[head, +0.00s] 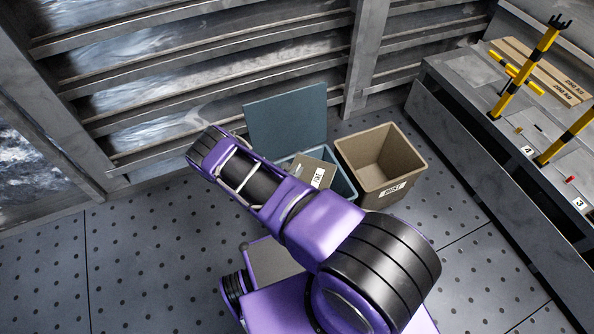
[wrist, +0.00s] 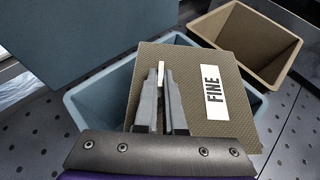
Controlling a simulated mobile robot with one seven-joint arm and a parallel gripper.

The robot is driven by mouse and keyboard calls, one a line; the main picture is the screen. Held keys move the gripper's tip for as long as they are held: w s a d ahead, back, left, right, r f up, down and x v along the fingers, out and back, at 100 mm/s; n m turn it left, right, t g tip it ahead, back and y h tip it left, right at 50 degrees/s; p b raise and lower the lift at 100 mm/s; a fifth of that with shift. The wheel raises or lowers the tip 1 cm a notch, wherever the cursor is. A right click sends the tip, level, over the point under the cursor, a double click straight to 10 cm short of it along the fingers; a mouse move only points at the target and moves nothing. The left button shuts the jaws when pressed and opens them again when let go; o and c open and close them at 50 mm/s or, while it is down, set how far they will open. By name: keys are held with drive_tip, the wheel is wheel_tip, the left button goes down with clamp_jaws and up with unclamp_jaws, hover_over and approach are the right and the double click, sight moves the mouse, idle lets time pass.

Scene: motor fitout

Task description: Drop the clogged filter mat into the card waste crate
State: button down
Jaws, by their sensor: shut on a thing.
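A square brown-grey filter mat (wrist: 222,62) with a white label reading FINE is held in my gripper (wrist: 161,72), whose two fingers are closed on it in the wrist view. The mat is over the opening of a blue-grey crate (wrist: 88,100) with its lid raised, overlapping its rim in the picture. In the head view the mat (head: 309,170) shows at the mouth of the blue-grey crate (head: 345,185), partly hidden by my arm, which also hides the fingers. How deep the mat sits is unclear. No readable marking shows on this crate.
An open tan crate (head: 362,160), its label apparently reading DUST, stands right of the blue-grey crate; it also shows in the wrist view (wrist: 225,27). The raised lid (head: 287,122) stands behind. A grey bench (head: 480,135) with yellow-black posts is at right. Floor at left is clear.

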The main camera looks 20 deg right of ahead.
drive_tip(key=c, duration=0.9)
unclamp_jaws()
drive_tip(key=p+v, duration=0.3)
drive_tip(key=v, duration=1.4)
drive_tip(key=shift+s+a+r, duration=0.1)
drive_tip(key=shift+s+r, duration=0.05)
